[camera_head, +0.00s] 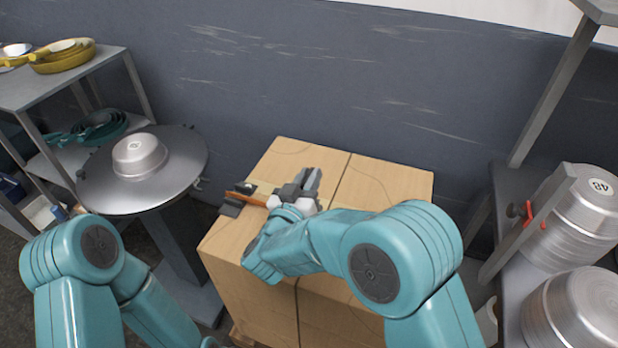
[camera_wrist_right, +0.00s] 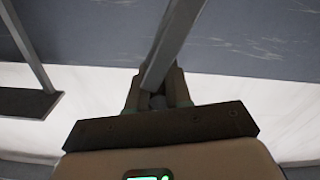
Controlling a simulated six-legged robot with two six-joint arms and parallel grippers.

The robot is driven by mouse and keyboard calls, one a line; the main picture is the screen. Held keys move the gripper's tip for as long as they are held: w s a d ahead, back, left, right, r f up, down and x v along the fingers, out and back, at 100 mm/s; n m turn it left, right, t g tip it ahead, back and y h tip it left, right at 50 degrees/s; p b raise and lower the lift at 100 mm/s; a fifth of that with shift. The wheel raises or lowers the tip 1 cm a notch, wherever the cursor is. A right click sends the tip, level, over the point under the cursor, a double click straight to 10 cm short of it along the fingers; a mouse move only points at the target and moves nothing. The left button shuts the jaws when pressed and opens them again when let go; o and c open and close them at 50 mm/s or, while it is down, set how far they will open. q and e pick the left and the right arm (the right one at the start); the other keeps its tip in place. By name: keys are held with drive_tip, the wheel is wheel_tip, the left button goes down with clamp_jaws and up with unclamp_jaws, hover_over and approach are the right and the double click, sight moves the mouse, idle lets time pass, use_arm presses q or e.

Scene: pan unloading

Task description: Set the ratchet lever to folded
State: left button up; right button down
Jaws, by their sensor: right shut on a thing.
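The orange strap (camera_head: 251,199) with dark grey ratchet parts (camera_head: 232,208) lies across the left part of the cardboard boxes' top. My right gripper (camera_head: 306,182) is low over the box top, at the right end of the strap. It is shut on a grey piece that I take for the ratchet lever; the hand and arm hide most of it, so its angle is unclear. The right wrist view shows the right gripper (camera_wrist_right: 157,98) with a grey bar (camera_wrist_right: 170,45) between or behind its fingers. My left arm shows at lower left; its gripper is out of view.
A shelf with yellow pans (camera_head: 64,57) is at far left. A rack with large pots (camera_head: 585,200) stands at right. The wall (camera_head: 350,85) is close behind.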

drive_tip(key=shift+f, duration=0.15)
drive_tip(key=shift+s+d+f+m+b, duration=0.15)
drive_tip(key=shift+d+f+m+b, duration=0.2)
drive_tip(key=shift+b, duration=0.4)
drive_tip(key=d+m+b, duration=0.1)
drive_tip(key=b, duration=0.1)
drive_tip(key=s+d+f+m+b, duration=0.1)
drive_tip(key=m+b, duration=0.1)
drive_tip(key=d+f+m+b, duration=0.1)
drive_tip(key=d+b, duration=0.1)
drive_tip(key=shift+s+f+m+b, duration=0.15)
drive_tip(key=shift+s+m+b, duration=0.15)
drive_tip(key=shift+m+b, duration=0.1)
drive_tip(key=shift+s+d+f+b, duration=0.15)
drive_tip(key=shift+d+f+b, duration=0.2)
drive_tip(key=shift+b, duration=0.2)
drive_tip(key=shift+d, duration=0.1)
drive_tip(key=c, duration=1.1)
unclamp_jaws()
drive_tip(key=shift+o, duration=0.2)
drive_tip(key=shift+r, duration=0.1)
